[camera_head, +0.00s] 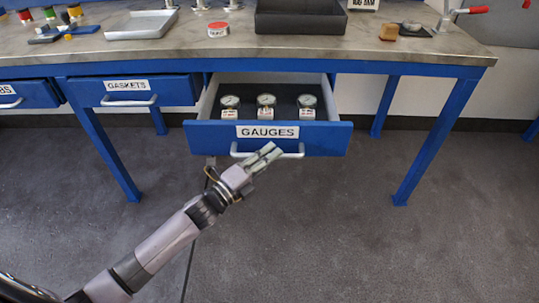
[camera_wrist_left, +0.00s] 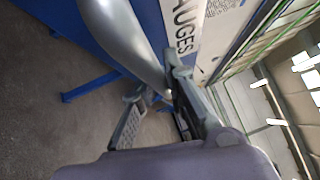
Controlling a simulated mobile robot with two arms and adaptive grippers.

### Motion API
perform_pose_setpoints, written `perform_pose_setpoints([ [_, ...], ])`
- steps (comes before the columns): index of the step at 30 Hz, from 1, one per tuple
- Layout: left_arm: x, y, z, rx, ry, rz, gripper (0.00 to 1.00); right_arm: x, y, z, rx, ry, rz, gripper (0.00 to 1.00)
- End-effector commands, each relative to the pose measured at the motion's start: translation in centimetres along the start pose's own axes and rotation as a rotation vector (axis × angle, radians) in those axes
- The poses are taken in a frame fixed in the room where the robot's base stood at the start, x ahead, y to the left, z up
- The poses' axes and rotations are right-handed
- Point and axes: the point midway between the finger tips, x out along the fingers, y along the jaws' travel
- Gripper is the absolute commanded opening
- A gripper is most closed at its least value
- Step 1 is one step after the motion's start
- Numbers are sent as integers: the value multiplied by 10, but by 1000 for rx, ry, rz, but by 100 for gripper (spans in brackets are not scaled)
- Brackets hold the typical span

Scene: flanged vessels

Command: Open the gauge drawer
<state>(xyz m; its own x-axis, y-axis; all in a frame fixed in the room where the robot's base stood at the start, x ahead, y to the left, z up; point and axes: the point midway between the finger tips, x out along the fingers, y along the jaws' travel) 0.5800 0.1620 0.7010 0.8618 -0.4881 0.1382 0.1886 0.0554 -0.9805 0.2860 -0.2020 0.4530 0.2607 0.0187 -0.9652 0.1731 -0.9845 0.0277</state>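The gauge drawer (camera_head: 210,137), blue with a white GAUGES label (camera_head: 268,132), stands pulled out from the bench. Several dial gauges (camera_head: 266,103) stand inside it. Its silver bar handle (camera_head: 294,155) is on the front, below the label. My right gripper is not in view.
The closed GASKETS drawer (camera_head: 125,88) is to the left, with another labelled drawer (camera_head: 28,94) beyond it. Blue legs stand on both sides; the floor in front is clear.

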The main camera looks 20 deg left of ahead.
Motion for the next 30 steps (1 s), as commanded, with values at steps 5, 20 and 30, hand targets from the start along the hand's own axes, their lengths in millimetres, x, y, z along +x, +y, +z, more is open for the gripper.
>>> perform_pose_setpoints([
  [5, 0, 2, 0, 0, -1, 4, 25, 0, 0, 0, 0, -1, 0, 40],
  [20, -6, 1, 0, -2, -1, 2, 33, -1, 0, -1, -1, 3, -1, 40],
  [30, -70, 2, 0, -2, 0, 7, 33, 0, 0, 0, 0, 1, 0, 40],
])
